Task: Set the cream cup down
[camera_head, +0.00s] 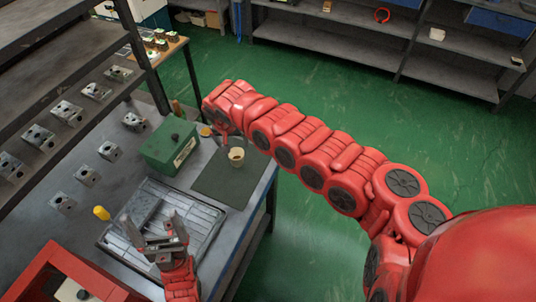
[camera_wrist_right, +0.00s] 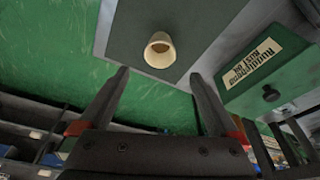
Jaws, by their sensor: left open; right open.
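The cream cup (camera_head: 237,157) stands upright on the dark mat (camera_head: 222,186) at the bench's right end. In the right wrist view the cup (camera_wrist_right: 160,50) is beyond my right gripper's fingertips, roughly centred between them. My right gripper (camera_wrist_right: 160,75) is open and empty, with no finger touching the cup. In the head view its fingers are mostly hidden by my right wrist, just above and left of the cup. My left gripper (camera_head: 155,232) is open and empty over the grey tray (camera_head: 192,247).
A green box (camera_head: 170,147) with a label stands left of the mat. Several metal valve blocks (camera_head: 109,151) and a yellow cylinder (camera_head: 101,213) are on the bench. A red bin (camera_head: 62,272) is at lower left. Shelves (camera_head: 330,40) line the back, beyond open green floor.

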